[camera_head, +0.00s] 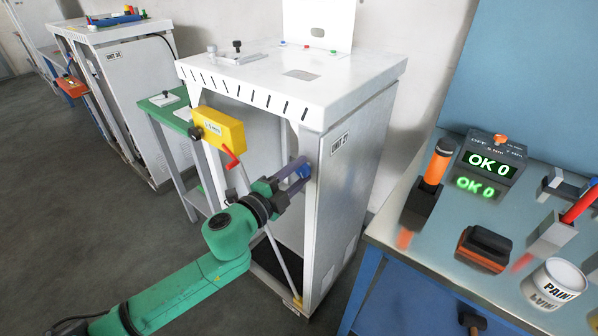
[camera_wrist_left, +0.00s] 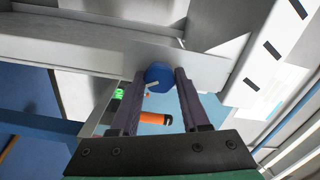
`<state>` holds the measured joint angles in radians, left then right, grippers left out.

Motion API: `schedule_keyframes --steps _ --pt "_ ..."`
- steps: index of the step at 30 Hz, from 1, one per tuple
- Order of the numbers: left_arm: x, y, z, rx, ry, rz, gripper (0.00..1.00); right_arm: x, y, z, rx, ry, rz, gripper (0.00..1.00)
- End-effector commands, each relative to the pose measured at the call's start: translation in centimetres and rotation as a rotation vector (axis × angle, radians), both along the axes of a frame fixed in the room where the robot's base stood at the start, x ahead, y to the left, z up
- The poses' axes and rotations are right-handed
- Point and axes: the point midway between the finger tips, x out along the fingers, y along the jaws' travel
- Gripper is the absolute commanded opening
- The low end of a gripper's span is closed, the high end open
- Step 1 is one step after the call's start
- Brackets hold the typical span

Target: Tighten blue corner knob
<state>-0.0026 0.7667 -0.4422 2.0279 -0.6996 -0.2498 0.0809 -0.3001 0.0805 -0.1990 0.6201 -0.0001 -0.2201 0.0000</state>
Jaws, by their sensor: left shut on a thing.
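The blue corner knob (camera_head: 305,172) sits on the front corner post of the white dispenser frame marked UNIT 27 (camera_head: 358,126), below its top. In the left wrist view the blue knob (camera_wrist_left: 159,76) shows between the two dark fingertips against the pale metal post. My left gripper (camera_head: 298,168), on a green arm, is shut on the knob, one finger on each side. The fingers hide part of the knob in the head view. My right gripper is not in view.
A yellow box (camera_head: 222,130) with a red-tipped lever hangs on the frame's left side. At right, a workbench (camera_head: 415,246) holds an orange-handled tool (camera_head: 436,165), a controller box reading OK 0 (camera_head: 490,158), a brush and a paint can (camera_head: 555,284). Another unit stands at back left.

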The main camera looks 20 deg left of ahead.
Motion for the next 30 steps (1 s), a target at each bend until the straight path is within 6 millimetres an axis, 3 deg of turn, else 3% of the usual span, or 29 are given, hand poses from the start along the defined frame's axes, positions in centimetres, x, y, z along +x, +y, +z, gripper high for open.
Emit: schedule_keyframes --steps 15,30 --pt "-0.02 -0.05 -0.08 0.394 -0.157 -0.002 0.00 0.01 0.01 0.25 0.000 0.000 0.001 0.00" --pt "-0.01 -0.03 -0.19 0.521 -0.205 -0.001 0.00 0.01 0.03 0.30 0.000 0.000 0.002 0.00"
